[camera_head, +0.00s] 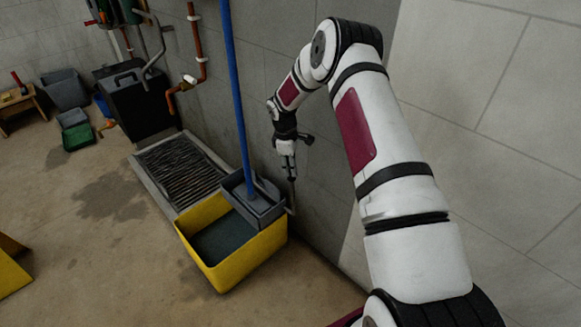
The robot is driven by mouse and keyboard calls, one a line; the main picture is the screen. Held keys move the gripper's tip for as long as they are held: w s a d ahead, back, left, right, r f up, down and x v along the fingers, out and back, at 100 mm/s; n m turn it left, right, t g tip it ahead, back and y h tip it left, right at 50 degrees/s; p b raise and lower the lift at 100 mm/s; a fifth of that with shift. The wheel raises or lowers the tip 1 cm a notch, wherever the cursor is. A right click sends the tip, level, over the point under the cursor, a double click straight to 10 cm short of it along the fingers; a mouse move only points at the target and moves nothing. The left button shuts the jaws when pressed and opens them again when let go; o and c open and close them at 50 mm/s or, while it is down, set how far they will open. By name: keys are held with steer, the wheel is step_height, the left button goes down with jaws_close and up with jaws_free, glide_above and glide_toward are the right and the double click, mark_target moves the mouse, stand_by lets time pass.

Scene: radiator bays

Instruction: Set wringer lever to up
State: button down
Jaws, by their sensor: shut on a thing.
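A yellow mop bucket (264,260) stands on the floor near the wall, with dark water inside. A grey wringer (266,212) sits on its back right side, and a blue mop handle (238,100) rises out of it. My gripper (291,176) points down at the right end of the wringer, close to the wall. It is shut on a thin grey lever (292,196) at the wringer's side. The lever looks roughly upright, but its exact angle is hard to tell at this size.
A floor drain grate (180,170) lies behind the bucket. A block wall (330,190) runs close behind my gripper. Copper pipes (200,70), a black container (135,100) and a green bin (77,135) are further back. Open floor (100,240) lies to the left.

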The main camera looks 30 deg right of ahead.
steer(key=c, duration=1.3)
jaws_free()
steer(key=r, duration=0.4)
steer(key=a+r, duration=0.1)
steer(key=r, duration=0.6)
steer(key=shift+w+a+r, duration=0.15)
steer(key=shift+a+r, duration=0.1)
steer(key=shift+r, duration=0.15)
